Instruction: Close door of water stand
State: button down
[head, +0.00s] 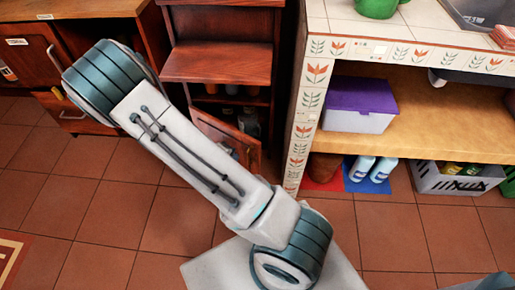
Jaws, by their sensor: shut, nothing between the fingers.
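The water stand (222,62) is a dark red-brown wooden cabinet at the top middle of the head view, with an open upper shelf and a lower compartment. Its door (238,143) stands open and juts out from the lower compartment toward the floor. Dark bottles (250,122) show inside, behind the door. My arm crosses in front of the stand's lower left side and hides part of the door and opening. My gripper is not in view, so its place relative to the door cannot be seen.
A tiled shelf unit (302,125) stands close to the right of the stand, holding a purple-lidded box (362,97). Blue-white bottles (372,169) and a grey crate (455,180) sit below. Wooden cabinets (28,52) are at left. Tiled floor (100,205) in front is clear.

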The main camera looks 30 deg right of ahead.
jog(key=b, duration=0.6)
send_near(256, 146)
jog(key=shift+n, duration=0.3)
jog(key=f, duration=0.1)
jog(key=d+f, duration=0.1)
jog(key=f, duration=0.1)
jog(key=w+d+f, duration=0.1)
jog(key=shift+d+f, duration=0.2)
jog(key=shift+f, duration=0.05)
jog(key=shift+w+d+r, duration=0.1)
jog(key=shift+w+d, duration=0.3)
jog(key=shift+d, duration=0.35)
